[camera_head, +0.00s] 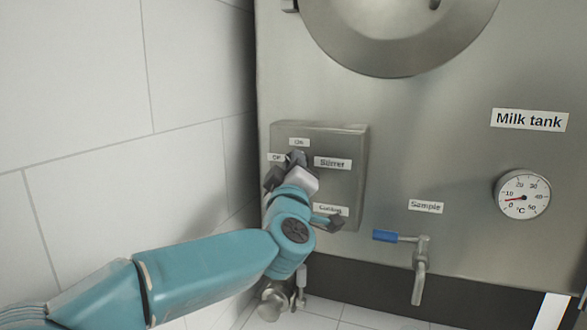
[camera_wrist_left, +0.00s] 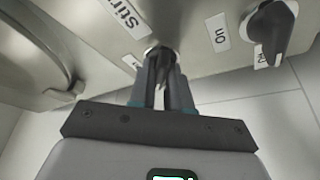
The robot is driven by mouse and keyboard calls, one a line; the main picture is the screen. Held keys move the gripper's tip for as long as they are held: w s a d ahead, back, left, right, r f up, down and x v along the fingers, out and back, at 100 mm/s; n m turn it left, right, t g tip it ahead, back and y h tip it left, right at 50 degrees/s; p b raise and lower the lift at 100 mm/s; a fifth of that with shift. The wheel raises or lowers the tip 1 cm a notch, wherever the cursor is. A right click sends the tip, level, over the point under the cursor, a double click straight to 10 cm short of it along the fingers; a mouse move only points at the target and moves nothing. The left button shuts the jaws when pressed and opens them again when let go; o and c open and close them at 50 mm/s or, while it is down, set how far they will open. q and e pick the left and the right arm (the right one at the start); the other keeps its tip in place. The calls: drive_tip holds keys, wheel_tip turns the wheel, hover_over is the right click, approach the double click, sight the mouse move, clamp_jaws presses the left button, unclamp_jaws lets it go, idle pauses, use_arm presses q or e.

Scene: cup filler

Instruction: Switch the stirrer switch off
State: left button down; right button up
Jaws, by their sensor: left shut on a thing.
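The stirrer switch is a dark knob on a grey control box (camera_head: 345,190) on the tank front, beside the "Stirrer" label (camera_head: 332,162). An "On" label (camera_head: 299,142) is above it and an off label (camera_head: 276,157) to its left. My left gripper (camera_head: 295,163) is at the switch and covers most of it. In the left wrist view, my left gripper (camera_wrist_left: 165,62) is shut on the stirrer switch (camera_wrist_left: 160,51). Which label the knob points to is hidden by the fingers. My right gripper is not in view.
A second dark knob (camera_head: 336,224) sits low on the box by the "Cooling" label (camera_head: 330,210), close to my wrist. A sample tap with a blue handle (camera_head: 385,236) and a thermometer (camera_head: 522,194) are to the right. A tiled wall (camera_head: 80,90) is at left.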

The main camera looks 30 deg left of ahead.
use_arm(q)
drive_tip(key=shift+r+n+g+p, duration=0.1)
drive_tip(key=shift+n+g+p, duration=0.7)
drive_tip(key=shift+n, duration=1.45)
drive_tip(key=shift+r+n+g+p, duration=0.1)
drive_tip(key=shift+n+g+p, duration=0.65)
drive_tip(key=shift+n, duration=1.5)
drive_tip(key=shift+f, duration=0.1)
drive_tip(key=c, duration=1.2)
unclamp_jaws()
drive_tip(key=shift+o, duration=0.2)
drive_tip(key=shift+s+a, duration=0.1)
drive_tip(key=shift+s, duration=0.05)
drive_tip(key=b+v, duration=0.4)
drive_tip(key=v, duration=1.2)
drive_tip(key=shift+r, duration=0.35)
